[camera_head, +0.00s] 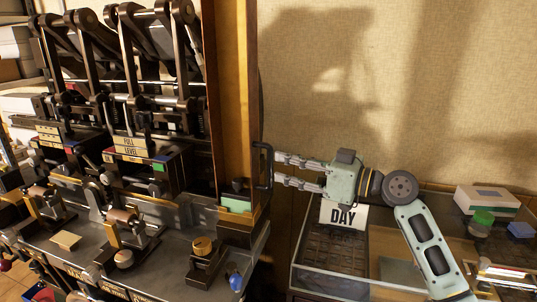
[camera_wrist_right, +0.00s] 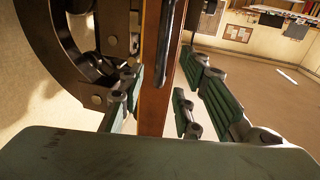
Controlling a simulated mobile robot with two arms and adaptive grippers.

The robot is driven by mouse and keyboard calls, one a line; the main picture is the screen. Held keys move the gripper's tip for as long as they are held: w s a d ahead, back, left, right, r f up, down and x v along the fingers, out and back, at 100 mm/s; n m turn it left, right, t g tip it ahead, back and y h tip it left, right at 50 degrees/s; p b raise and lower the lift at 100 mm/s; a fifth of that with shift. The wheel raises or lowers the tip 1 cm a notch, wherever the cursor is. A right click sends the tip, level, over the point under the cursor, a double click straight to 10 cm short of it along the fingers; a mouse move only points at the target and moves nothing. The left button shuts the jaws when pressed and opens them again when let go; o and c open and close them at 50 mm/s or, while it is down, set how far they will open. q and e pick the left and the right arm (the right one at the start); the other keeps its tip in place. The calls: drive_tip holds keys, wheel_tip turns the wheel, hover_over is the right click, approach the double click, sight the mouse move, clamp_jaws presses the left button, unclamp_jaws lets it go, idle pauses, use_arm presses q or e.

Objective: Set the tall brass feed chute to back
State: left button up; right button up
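The tall brass feed chute (camera_head: 236,100) stands upright at the right end of the machine, with a dark handle (camera_head: 263,168) on its right side. My right gripper (camera_head: 275,170) reaches in from the right, its two fingers apart, one above the other, with the tips at the handle. In the right wrist view, the finger pads (camera_wrist_right: 160,100) stand apart on either side of a narrow brown upright part (camera_wrist_right: 157,75). Whether they touch it is unclear. My left gripper is not in view.
The dark machine (camera_head: 120,130) with levers and rollers fills the left side. A white DAY sign (camera_head: 343,216) stands below my right gripper, by a glass-topped case (camera_head: 330,270). A white box (camera_head: 487,198) with green and blue items sits at the right. A plain wall is behind.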

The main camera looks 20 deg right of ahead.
sight(270, 183)
drive_tip(key=p+x, duration=0.2)
drive_tip(key=x, duration=0.3)
drive_tip(key=shift+w+a+r, duration=0.1)
drive_tip(key=shift+a+r, duration=0.05)
drive_tip(key=shift+w+a, duration=0.15)
drive_tip(key=shift+w, duration=0.1)
drive_tip(key=shift+c, duration=0.5)
clamp_jaws()
